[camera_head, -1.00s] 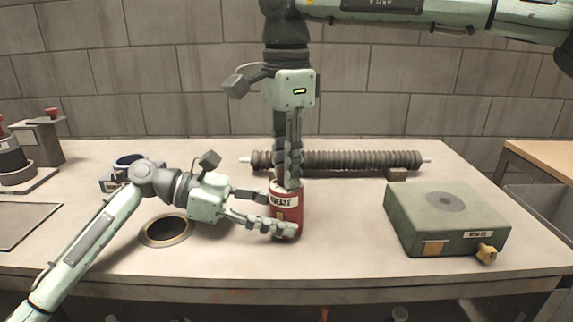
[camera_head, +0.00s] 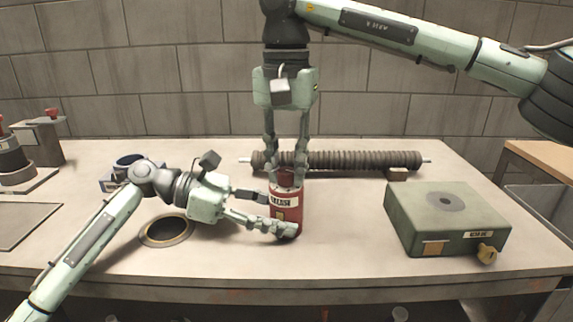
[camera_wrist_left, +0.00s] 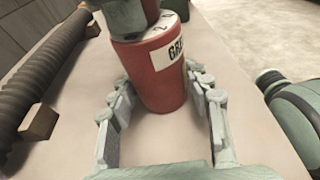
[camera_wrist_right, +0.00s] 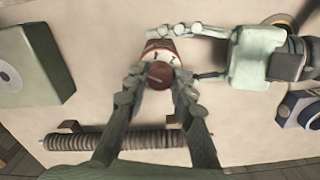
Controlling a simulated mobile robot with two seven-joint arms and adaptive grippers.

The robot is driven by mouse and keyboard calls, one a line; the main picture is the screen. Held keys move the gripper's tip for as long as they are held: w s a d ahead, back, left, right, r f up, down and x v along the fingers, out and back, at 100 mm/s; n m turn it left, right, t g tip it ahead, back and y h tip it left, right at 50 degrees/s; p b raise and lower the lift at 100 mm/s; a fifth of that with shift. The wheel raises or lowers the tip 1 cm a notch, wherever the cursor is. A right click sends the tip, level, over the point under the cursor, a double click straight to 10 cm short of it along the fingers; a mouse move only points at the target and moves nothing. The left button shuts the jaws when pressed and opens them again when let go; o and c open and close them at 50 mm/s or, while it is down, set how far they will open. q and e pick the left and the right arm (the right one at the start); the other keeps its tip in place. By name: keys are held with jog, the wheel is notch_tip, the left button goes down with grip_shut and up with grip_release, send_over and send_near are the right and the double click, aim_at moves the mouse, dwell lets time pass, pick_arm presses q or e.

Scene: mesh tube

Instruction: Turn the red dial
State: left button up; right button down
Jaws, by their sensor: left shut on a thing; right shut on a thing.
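A red can with a white label (camera_head: 285,213) stands upright on the bench. The red dial (camera_head: 286,178) sits on its top; in the right wrist view the dial (camera_wrist_right: 160,76) shows as a dark red disc in front of a pale marked face (camera_wrist_right: 165,57). My left gripper (camera_head: 281,212) is shut on the can from the left side, with a finger on either side of it; the can (camera_wrist_left: 158,80) also shows in the left wrist view. My right gripper (camera_head: 286,172) points straight down and is shut on the dial, one finger at each side (camera_wrist_right: 158,82).
A ribbed dark tube (camera_head: 350,160) lies behind the can on blocks. A green box with a brass knob (camera_head: 445,218) stands at right. Bench front is clear.

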aim_at(286, 170)
jog(key=shift+n, duration=0.9)
jog(key=c, duration=1.3)
grip_release()
jog(key=shift+o, duration=0.2)
notch_tip(286, 170, up, 12)
